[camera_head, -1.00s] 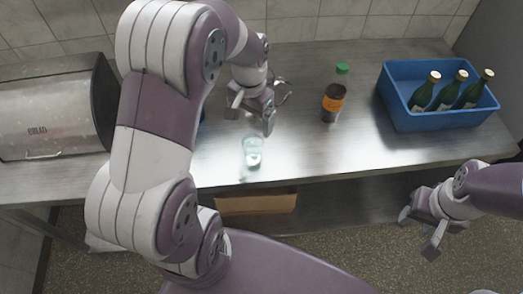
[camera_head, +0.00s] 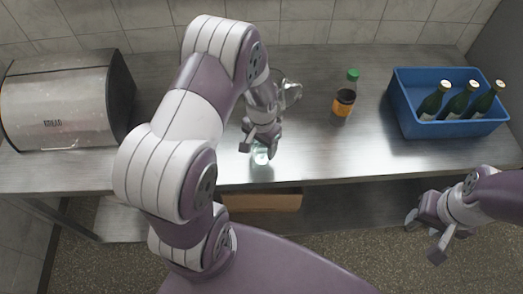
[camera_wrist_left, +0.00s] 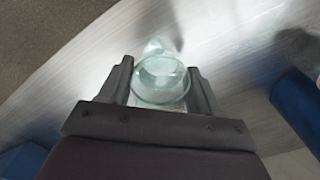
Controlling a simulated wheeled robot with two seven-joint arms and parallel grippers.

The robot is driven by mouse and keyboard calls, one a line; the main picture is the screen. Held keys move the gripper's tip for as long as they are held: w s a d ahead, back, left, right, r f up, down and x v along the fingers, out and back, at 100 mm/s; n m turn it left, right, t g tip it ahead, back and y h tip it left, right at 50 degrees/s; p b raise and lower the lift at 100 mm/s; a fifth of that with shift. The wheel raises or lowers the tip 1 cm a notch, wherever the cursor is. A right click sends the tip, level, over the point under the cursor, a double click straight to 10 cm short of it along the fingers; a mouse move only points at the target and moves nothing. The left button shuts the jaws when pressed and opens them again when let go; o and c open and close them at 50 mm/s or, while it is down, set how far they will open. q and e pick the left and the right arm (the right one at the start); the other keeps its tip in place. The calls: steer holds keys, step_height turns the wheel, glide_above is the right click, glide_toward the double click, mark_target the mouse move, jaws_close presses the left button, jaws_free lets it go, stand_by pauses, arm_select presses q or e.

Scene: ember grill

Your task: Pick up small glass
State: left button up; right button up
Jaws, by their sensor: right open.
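The small glass (camera_head: 261,158) is clear and pale green and stands on the steel counter near its front edge. My left gripper (camera_head: 259,149) is over it, pointing down, and partly hides it. In the left wrist view the glass (camera_wrist_left: 160,78) sits between the two fingers of my left gripper (camera_wrist_left: 162,85), which are apart on either side of its rim. Small gaps seem to show beside the glass, so the fingers do not look closed on it. My right gripper (camera_head: 424,238) is open and empty, in front of the counter at the right.
A clear glass vessel (camera_head: 291,92) stands behind my left gripper. A dark bottle with a green cap (camera_head: 343,104) is right of it. A blue crate (camera_head: 450,130) holds green bottles. A bread box (camera_head: 62,105) stands at the left. Counter right of the glass is clear.

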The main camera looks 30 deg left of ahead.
arm_select(q)
steer(key=shift+w, duration=0.1)
steer(key=shift+c, duration=1.3)
steer(key=shift+r, duration=0.9)
steer(key=w+d+r+b, duration=0.2)
steer(key=d+r+b, duration=0.1)
steer(key=d+r, duration=0.6)
steer(key=shift+w+d, duration=0.15)
steer(key=shift+d, duration=1.05)
steer(key=shift+r, duration=0.1)
